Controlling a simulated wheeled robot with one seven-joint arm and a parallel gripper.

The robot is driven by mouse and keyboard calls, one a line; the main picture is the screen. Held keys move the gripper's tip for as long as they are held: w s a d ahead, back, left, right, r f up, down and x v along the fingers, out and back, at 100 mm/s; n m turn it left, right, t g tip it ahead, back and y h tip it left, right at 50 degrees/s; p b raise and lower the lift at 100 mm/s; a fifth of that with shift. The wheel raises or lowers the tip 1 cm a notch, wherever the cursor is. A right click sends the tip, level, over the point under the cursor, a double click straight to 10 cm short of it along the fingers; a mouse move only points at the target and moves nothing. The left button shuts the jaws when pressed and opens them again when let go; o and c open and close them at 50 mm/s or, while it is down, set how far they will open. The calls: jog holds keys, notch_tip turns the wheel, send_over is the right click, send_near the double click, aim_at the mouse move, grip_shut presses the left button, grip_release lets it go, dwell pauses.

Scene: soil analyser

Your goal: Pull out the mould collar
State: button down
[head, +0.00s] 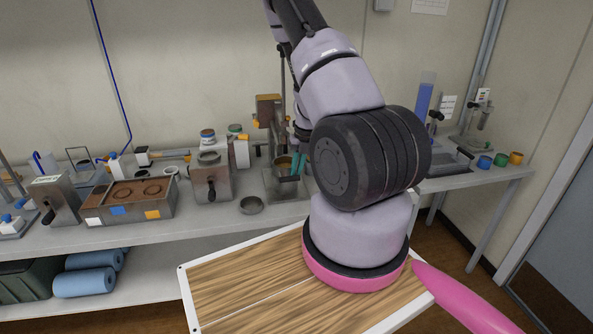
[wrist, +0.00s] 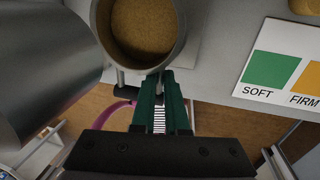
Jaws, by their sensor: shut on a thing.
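The mould collar (wrist: 179,48) is a round grey metal ring, with brown soil (wrist: 140,25) inside it in the wrist view. My gripper (wrist: 154,75) has dark green fingers. They are closed together at the collar's near wall, and the exact contact is hidden between them. In the head view, my teal fingers (head: 298,166) reach down at the right side of the small soil-filled mould (head: 282,162), on a metal stand on the bench. My arm partly blocks that spot.
A large metal cylinder (wrist: 40,60) stands close left of the fingers in the wrist view. A SOFT/FIRM card (wrist: 285,70) lies at right. In the head view, an empty metal dish (head: 251,206) sits near the bench front. A brown-topped tray box (head: 130,203) stands left.

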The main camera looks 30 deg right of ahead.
jog(key=shift+r, duration=0.75)
jog(key=shift+r, duration=1.75)
